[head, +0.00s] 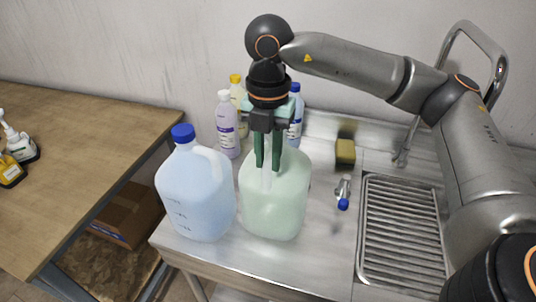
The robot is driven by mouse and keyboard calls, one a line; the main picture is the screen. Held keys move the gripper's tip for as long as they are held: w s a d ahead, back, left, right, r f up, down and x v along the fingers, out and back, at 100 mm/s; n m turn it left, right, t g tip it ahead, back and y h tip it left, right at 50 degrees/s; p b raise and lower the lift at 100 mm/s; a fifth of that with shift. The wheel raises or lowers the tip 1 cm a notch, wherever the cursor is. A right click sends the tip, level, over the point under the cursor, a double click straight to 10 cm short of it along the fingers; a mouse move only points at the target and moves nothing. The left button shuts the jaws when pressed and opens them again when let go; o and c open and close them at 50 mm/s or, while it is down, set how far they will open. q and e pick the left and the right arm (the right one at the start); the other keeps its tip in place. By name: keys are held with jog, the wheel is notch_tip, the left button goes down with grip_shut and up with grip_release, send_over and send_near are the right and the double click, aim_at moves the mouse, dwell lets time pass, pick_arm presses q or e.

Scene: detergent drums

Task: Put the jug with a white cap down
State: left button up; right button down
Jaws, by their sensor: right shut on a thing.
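The jug in my right gripper (266,150) is large, with pale green liquid (275,205); my gripper and wrist hide its top, so its cap does not show. The fingers are shut on it at its upper part, by the handle. It is upright over the steel counter, and I cannot tell whether its base touches the surface. My left gripper is not in view.
A blue-capped jug of pale blue liquid (196,190) stands close on the left. Several bottles stand behind, including a lilac one (227,125). A yellow sponge (345,151), a small blue-capped item (343,192) and a ribbed drainer (402,230) are right. A wooden table (75,150) is left.

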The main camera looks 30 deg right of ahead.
jog(key=c, duration=0.7)
grip_release()
jog(key=shift+f, duration=0.1)
jog(key=shift+c, duration=0.2)
